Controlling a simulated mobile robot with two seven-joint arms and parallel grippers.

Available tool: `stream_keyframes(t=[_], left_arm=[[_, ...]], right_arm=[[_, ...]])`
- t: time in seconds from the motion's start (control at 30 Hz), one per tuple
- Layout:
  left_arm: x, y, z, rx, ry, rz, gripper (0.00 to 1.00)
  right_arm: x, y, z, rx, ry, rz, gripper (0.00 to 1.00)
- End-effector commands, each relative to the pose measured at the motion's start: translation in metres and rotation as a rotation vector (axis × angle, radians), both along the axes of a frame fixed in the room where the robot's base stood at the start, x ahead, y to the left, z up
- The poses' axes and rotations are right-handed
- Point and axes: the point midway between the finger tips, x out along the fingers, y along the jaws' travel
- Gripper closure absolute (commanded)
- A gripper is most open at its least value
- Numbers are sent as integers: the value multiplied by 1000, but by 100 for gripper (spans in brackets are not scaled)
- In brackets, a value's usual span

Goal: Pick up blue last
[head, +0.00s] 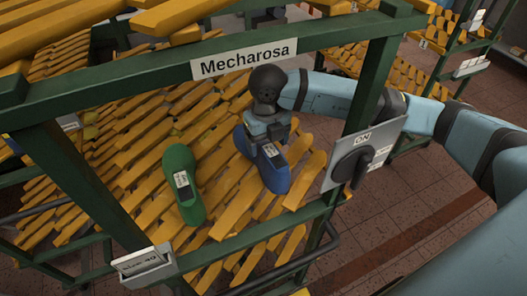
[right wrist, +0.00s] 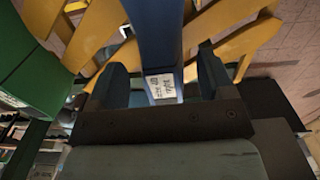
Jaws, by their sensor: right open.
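The blue last (head: 276,180) rests on the yellow slats of the rack, with a white label on it. My right gripper (head: 270,136) is over its upper end, arm coming in from the right. In the right wrist view the blue last (right wrist: 157,35) lies between the two open fingers, its label "right" near the palm. One finger is on each side, and I cannot tell whether either touches it. Part of the last is hidden by the gripper. My left gripper is not in view.
A green last (head: 183,190) with a white label lies to the left on the same slats. A green frame with a "Mecharosa" sign (head: 244,59) crosses in front above. A grey switch box (head: 364,156) is mounted on the post at right. Other racks stand behind.

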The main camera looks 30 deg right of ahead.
Motion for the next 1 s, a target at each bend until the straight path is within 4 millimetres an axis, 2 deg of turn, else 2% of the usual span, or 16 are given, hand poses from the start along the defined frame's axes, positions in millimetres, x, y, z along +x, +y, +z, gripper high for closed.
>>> stream_keyframes(t=[0.1,0.33,0.6,0.67,1.0], left_arm=[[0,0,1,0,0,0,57],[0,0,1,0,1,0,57],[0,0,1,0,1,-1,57],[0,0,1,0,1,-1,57],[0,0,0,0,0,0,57]], right_arm=[[0,0,-8,-1,0,0,25],[0,0,-9,0,-1,1,28],[0,0,-9,0,-1,1,90],[0,0,-9,0,0,1,100],[1,0,-6,1,-3,1,100]])
